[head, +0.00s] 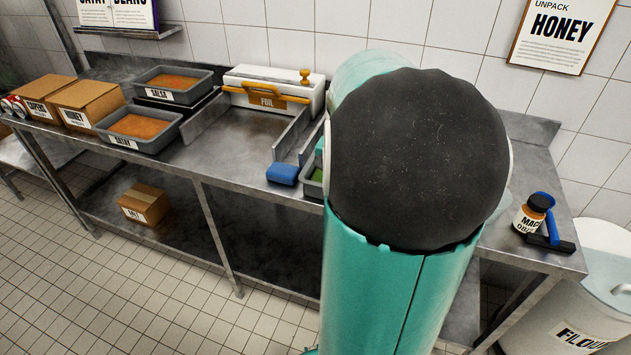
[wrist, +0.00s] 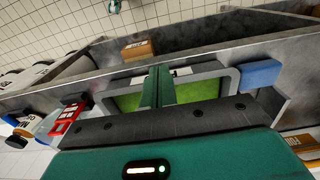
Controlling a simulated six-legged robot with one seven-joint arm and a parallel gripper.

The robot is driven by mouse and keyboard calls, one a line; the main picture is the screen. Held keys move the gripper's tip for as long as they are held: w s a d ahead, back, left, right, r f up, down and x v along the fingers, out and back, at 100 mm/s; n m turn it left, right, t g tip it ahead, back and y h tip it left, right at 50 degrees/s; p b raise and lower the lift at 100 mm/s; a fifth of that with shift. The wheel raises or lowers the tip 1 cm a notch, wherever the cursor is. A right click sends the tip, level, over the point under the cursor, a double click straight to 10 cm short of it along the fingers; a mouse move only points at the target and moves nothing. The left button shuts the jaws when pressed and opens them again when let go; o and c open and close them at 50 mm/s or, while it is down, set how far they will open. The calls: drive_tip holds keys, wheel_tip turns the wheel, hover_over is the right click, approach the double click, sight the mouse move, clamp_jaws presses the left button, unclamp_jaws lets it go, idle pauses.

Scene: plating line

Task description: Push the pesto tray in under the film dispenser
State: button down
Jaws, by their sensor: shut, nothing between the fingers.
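The pesto tray, a grey pan with green filling, is mostly hidden behind my arm in the head view; a sliver of its green filling (head: 316,176) shows. In the wrist view the pesto tray (wrist: 232,73) is clearer, with a white label on its wall. My gripper (wrist: 158,72) is shut and empty, its green fingers crossing over the tray; contact cannot be told. The dispenser (head: 263,88) is white with an orange front bar and reads FOIL. It stands at the back of the counter, left of the tray, with a bare bay between metal guides before it.
A blue sponge (head: 283,173) lies beside the tray, near the right guide (head: 295,133). Salsa (head: 173,83) and satay (head: 140,127) trays stand left of the bay. A bottle (head: 531,214) and a blue-handled tool (head: 550,222) stand at the right end.

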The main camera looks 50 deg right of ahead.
drive_tip(key=d+f, duration=0.1)
drive_tip(key=f, duration=0.2)
drive_tip(key=w+d+f, duration=0.1)
drive_tip(key=f, duration=0.2)
drive_tip(key=d+f, duration=0.1)
drive_tip(key=f, duration=0.3)
drive_tip(key=shift+w+d, duration=0.25)
drive_tip(key=shift+d, duration=0.1)
drive_tip(key=shift+d, duration=0.1)
